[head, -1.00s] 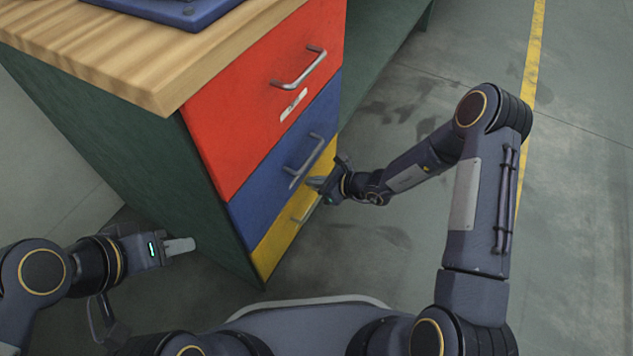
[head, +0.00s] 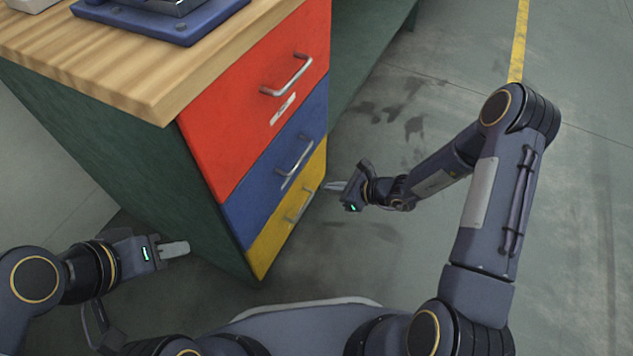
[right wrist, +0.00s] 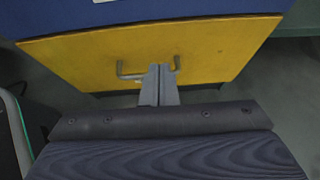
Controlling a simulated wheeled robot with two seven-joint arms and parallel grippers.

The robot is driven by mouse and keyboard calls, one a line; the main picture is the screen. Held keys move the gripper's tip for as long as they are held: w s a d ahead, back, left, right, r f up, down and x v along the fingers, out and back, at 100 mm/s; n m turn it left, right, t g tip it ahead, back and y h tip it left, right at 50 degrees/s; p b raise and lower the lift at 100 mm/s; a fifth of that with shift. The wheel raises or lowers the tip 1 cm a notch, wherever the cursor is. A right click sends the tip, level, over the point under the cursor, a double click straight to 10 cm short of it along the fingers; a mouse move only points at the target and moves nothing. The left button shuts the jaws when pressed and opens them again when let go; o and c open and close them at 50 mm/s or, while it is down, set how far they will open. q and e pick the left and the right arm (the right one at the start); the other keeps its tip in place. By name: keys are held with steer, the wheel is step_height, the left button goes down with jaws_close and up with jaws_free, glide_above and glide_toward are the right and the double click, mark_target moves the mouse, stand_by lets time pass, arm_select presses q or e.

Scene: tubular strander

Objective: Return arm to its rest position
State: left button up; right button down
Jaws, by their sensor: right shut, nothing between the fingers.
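My right gripper (head: 334,186) is shut and empty in the head view. It stands a little to the right of the yellow bottom drawer (head: 286,214), apart from its handle (head: 300,206). In the right wrist view its shut fingers (right wrist: 160,86) point at the yellow drawer (right wrist: 150,55) and cover part of the handle (right wrist: 130,73). My left gripper (head: 176,249) is at the lower left of the head view, beside the green cabinet side. Its fingers look together, with nothing seen between them.
The cabinet also has a red top drawer (head: 262,105) and a blue middle drawer (head: 280,160); all drawers look closed. A wooden top (head: 150,70) overhangs them and carries a blue-based device (head: 165,25). The floor (head: 430,80) to the right is clear.

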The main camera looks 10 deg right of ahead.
steer(key=shift+p+v, duration=0.5)
steer(key=shift+v, duration=1.75)
steer(key=s+r+n+g, duration=0.1)
steer(key=s+r+n, duration=0.4)
steer(key=r, duration=0.6)
steer(key=s+r+n+g, duration=0.2)
steer(key=s+r+n, duration=0.1)
steer(key=r+n, duration=0.6)
steer(key=s+d+r+n+t+h, duration=0.1)
steer(key=s+d+r+n+h, duration=0.15)
steer(key=s, duration=0.25)
steer(key=s+d+r+n+h, duration=0.2)
steer(key=s+n, duration=0.2)
steer(key=s, duration=0.2)
steer(key=s+d+r+n+t+h, duration=0.1)
steer(key=s+d+r+n+h, duration=0.15)
steer(key=s, duration=0.25)
step_height(320, 180, up, 32)
steer(key=p, duration=3.3)
steer(key=shift+a+r+y, duration=0.2)
steer(key=shift+y, duration=0.2)
steer(key=shift+s, duration=0.1)
